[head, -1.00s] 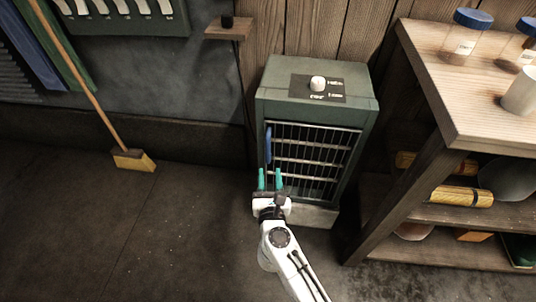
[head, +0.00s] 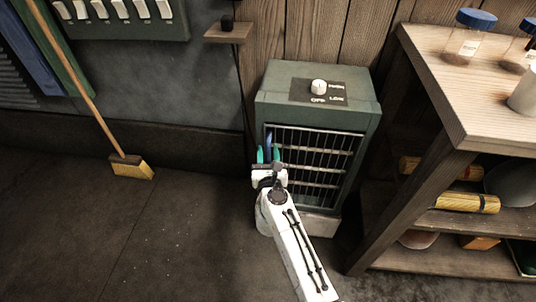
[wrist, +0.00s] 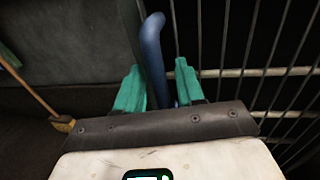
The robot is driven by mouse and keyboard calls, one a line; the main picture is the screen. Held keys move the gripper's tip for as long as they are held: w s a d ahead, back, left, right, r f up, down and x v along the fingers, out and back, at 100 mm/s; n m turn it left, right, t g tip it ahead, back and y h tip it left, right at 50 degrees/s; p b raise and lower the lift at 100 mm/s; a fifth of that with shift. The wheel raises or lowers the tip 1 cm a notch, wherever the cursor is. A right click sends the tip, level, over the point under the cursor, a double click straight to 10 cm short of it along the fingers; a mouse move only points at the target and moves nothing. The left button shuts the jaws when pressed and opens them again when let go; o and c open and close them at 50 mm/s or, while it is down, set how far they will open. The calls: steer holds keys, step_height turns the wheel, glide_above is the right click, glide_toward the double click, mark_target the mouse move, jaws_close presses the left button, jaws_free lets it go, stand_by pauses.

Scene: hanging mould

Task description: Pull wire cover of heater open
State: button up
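The dark green heater (head: 310,115) stands against the wooden wall. Its wire cover (head: 315,160) lies over the front opening and looks closed; its bars also fill the right of the wrist view (wrist: 246,72). A blue handle (wrist: 153,50) runs up the cover's left side. In the head view the handle (head: 268,141) shows just above my gripper. My gripper (head: 268,154) is at the cover's left edge. In the wrist view its teal fingers (wrist: 159,85) are apart, with the lower handle between them and a visible gap on the right. Finger contact cannot be told.
A wooden shelf unit (head: 440,120) with jars stands close to the heater's right. A broom (head: 130,165) leans at the left wall, and a small wall ledge (head: 228,36) is above left. The floor (head: 190,235) left of the heater is clear.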

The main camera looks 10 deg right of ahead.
steer(key=shift+c, duration=0.2)
jaws_close()
stand_by(0.3)
